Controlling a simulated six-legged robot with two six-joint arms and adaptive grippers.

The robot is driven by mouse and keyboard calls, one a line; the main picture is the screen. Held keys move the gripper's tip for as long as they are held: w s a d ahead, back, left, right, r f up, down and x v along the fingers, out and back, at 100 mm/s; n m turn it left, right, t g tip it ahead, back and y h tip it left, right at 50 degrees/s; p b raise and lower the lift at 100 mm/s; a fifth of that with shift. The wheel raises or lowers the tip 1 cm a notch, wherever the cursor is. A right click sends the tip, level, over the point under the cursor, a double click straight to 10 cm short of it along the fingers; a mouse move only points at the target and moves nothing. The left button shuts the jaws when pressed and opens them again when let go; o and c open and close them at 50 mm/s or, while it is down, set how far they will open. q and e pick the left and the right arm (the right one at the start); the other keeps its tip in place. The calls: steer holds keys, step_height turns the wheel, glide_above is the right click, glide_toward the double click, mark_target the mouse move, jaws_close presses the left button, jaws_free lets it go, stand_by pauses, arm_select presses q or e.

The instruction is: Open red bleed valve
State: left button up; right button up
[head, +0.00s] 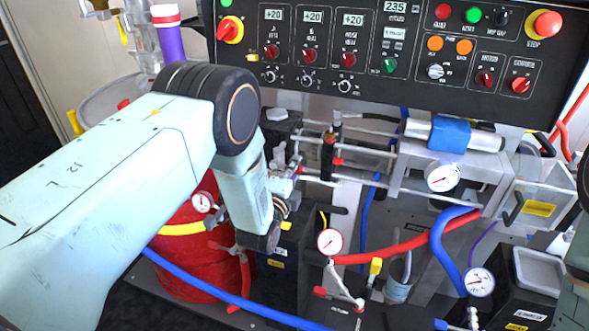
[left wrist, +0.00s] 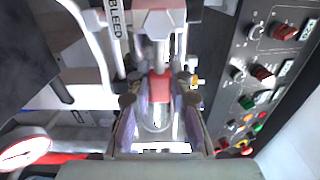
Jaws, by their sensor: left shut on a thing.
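The red bleed valve (left wrist: 160,86) sits between the fingers of my left gripper (left wrist: 160,102) in the left wrist view, below a pale hex fitting. My left gripper is shut on its red part. A white label reading BLEED (left wrist: 115,22) is on a pipe just beside it. In the head view, my left gripper (head: 288,182) reaches in among the pipes left of centre. My own wrist hides much of it, and I cannot make out the held valve there. My right gripper is not in view.
The black control panel (head: 400,85) stands above the pipes. A red tank (head: 190,265) is behind my left arm. A gauge (head: 330,241), a red hose (head: 400,249) and a blue hose (head: 441,245) crowd the space to the right. Little free room surrounds the gripper.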

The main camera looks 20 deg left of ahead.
arm_select(q)
steer(key=shift+d, duration=0.15)
jaws_close()
